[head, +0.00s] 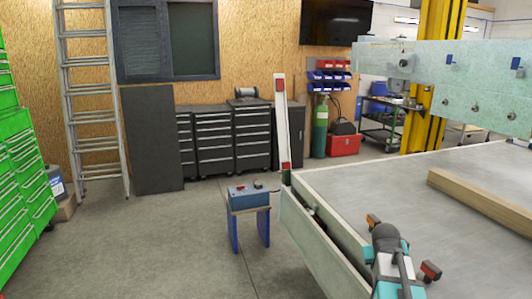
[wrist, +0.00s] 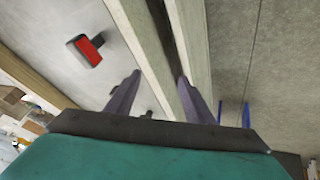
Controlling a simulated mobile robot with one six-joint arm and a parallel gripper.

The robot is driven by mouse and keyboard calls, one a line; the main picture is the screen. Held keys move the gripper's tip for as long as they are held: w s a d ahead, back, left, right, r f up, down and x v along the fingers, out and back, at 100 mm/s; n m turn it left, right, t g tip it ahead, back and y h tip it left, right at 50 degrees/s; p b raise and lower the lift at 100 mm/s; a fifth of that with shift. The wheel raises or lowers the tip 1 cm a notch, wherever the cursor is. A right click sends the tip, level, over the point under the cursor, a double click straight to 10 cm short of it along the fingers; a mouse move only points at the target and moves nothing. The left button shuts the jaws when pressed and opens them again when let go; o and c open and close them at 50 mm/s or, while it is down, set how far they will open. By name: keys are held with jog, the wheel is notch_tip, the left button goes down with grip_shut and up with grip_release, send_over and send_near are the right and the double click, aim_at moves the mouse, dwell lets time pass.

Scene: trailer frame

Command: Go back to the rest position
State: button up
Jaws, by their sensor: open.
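My gripper (wrist: 159,75) shows in the wrist view with its two dark purple fingers spread apart and nothing between them. It points towards the pale side rails (wrist: 150,50) of the trailer frame, with the rails and a dark gap running behind the fingertips. In the head view my teal and grey arm is at the lower right, above the near edge of the trailer bed (head: 345,185). The fingers cannot be made out there.
A red lamp (head: 430,271) lies on the bed beside my arm; it also shows in the wrist view (wrist: 88,49). An orange-red piece (head: 373,220) is just beyond my arm. A wooden beam (head: 480,198) lies further right.

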jog(key=s+a+f+g+y, duration=0.1)
jog(key=s+a+f+g, duration=0.1)
jog(key=s+a+f, duration=0.45)
jog(key=s+a+f+n+g+y, duration=0.15)
jog(key=s+a+f, duration=0.25)
jog(key=a+f, duration=0.55)
jog(key=s+a+f+g+y, duration=0.1)
jog(key=s+a+f+g, duration=0.1)
jog(key=s+a+f, duration=0.55)
jog(key=s+f+g, duration=0.5)
jog(key=s+f, duration=1.4)
jog(key=s, duration=0.3)
jog(key=shift+s+f, duration=0.15)
jog(key=shift+s, duration=0.1)
